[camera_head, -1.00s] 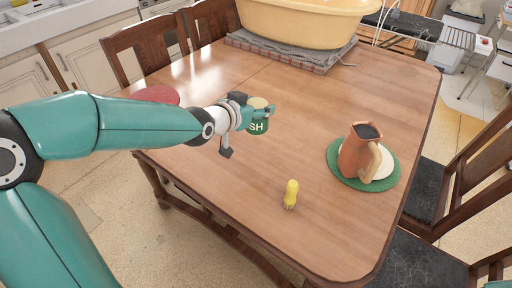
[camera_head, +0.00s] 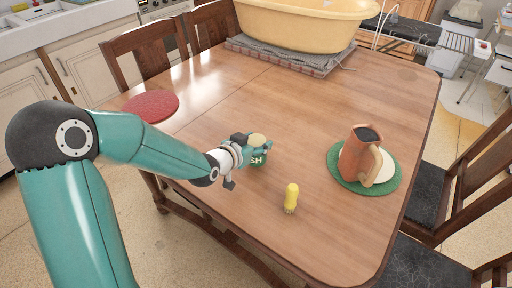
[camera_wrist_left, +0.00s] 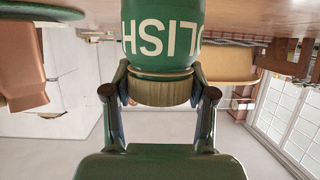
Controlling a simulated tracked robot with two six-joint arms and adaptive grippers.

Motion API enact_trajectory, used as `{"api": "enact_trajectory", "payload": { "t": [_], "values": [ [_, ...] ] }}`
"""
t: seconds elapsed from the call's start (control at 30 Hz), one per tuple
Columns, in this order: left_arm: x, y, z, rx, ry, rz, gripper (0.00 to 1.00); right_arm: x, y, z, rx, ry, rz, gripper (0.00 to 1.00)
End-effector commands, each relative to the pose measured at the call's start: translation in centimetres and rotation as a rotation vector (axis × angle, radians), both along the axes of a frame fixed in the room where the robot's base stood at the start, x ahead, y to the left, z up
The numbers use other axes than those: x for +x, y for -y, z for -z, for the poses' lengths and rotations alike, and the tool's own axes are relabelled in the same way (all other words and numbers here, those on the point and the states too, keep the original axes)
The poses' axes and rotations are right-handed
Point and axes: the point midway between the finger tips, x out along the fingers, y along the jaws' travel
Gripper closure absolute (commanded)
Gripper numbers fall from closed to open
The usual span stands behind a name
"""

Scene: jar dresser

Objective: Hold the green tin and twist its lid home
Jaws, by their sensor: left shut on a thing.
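The green tin (camera_head: 257,158) with white lettering is upright near the middle of the table, its tan lid (camera_head: 257,139) on top. My right gripper is out of view.
A yellow figure-like object (camera_head: 291,196) stands near the front edge. A terracotta jug (camera_head: 356,155) is on a green mat (camera_head: 340,176) at right. A red round mat (camera_head: 151,106) is at left, a yellow tub (camera_head: 300,25) at the back. The table between is clear.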

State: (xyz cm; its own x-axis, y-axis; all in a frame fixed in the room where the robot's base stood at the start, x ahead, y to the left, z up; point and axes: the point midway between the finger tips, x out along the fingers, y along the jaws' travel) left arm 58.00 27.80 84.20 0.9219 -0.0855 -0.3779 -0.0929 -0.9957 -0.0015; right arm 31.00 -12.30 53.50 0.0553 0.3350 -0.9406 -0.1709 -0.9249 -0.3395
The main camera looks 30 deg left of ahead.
Motion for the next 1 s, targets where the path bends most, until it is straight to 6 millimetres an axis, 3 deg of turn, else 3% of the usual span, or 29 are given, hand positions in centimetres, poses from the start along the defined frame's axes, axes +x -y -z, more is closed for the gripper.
{"api": "enact_trajectory", "payload": {
  "t": [0.13, 0.4, 0.43, 0.57, 1.0],
  "values": [
    [0.0, 0.0, 1.9, 0.000, 0.000, 0.000, 1.00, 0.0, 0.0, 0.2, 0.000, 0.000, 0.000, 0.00],
    [0.0, 0.0, 2.0, 0.001, 0.003, -0.001, 1.00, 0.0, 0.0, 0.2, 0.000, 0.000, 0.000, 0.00],
    [0.0, 0.0, 2.1, 0.001, 0.000, 0.000, 0.39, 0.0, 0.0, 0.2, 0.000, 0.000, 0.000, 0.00],
    [0.0, 0.0, 2.1, 0.001, 0.000, 0.000, 0.19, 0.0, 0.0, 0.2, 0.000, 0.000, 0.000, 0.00],
    [-0.6, -0.1, 1.8, 0.000, 0.001, -0.001, 0.19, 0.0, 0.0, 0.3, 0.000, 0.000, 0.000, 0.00]
  ]
}}
